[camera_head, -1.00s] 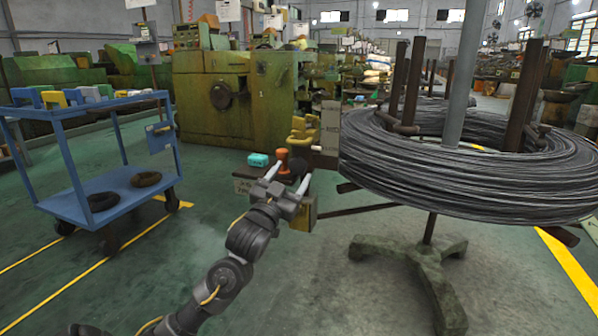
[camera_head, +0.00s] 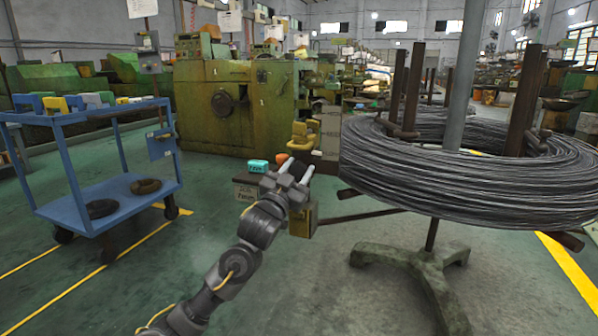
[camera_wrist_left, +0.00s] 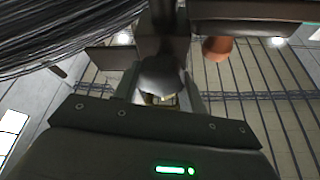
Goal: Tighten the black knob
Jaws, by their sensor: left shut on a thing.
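The black knob (camera_head: 298,169) is a small dark round piece on the front of the machine, beside the wire coil. It is partly hidden by my left gripper (camera_head: 299,167) in the head view. That gripper comes from the lower left, with its two fingers on either side of the knob, shut on it. In the left wrist view the knob (camera_wrist_left: 160,77) is a dark rounded shape between the fingers, close to the palm. My right gripper is in neither view.
A large wire coil (camera_head: 450,185) on a heavy stand fills the right. A blue cart (camera_head: 70,210) stands at the left.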

